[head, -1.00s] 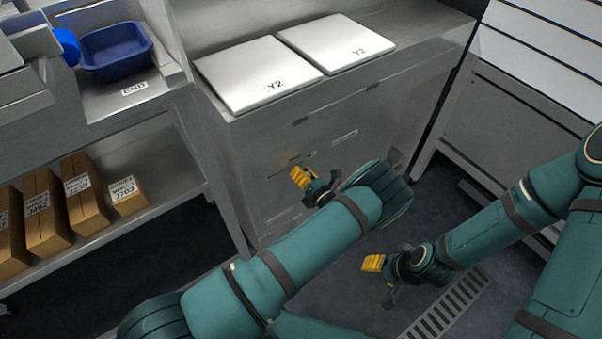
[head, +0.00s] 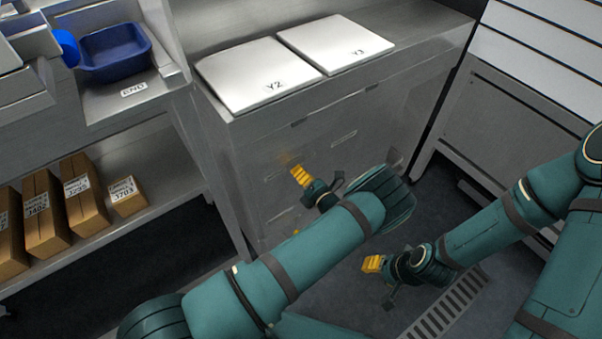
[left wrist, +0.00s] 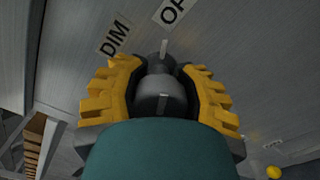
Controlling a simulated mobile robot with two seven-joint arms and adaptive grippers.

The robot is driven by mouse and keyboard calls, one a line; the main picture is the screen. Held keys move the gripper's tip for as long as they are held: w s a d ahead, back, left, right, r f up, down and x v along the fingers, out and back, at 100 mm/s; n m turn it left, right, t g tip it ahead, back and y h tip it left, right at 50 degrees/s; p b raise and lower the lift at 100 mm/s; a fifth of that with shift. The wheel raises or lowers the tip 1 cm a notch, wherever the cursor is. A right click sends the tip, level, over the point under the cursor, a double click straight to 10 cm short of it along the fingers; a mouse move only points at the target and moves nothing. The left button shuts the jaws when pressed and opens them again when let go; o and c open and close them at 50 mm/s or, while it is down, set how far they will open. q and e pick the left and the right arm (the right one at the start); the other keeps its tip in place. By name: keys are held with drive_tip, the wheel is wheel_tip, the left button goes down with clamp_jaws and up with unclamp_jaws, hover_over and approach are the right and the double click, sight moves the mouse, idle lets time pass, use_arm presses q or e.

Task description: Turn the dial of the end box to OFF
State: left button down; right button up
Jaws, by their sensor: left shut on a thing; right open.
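In the left wrist view the dial (left wrist: 160,97) is a dark round knob on a grey metal panel. The yellow fingers of my left gripper (left wrist: 158,92) are shut on it from both sides. A light mark on the dial's upper side points up toward a label starting "OF" (left wrist: 173,10), cut by the frame edge. A "DIM" label (left wrist: 114,35) is to its left. In the head view my left gripper (head: 301,176) is against the steel cabinet front; the dial is hidden there. My right gripper (head: 373,264) is open and empty, low above the floor.
The steel cabinet (head: 350,105) carries white lids marked Y2 (head: 262,75) and Y3 (head: 335,43). At left are a blue tub (head: 114,50) behind an "END" label (head: 134,89) and several cardboard boxes (head: 88,205) on a lower shelf. A floor grate (head: 440,315) lies near my right arm.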

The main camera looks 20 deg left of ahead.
use_arm(q)
drive_tip(key=shift+c, duration=2.2)
unclamp_jaws()
drive_tip(key=shift+s+d+f, duration=0.1)
drive_tip(key=shift+s+d, duration=0.1)
drive_tip(key=shift+d, duration=0.1)
drive_tip(key=shift+a, duration=0.1)
drive_tip(key=shift+w, duration=0.1)
drive_tip(key=v, duration=0.7)
drive_tip(key=shift+s, duration=0.2)
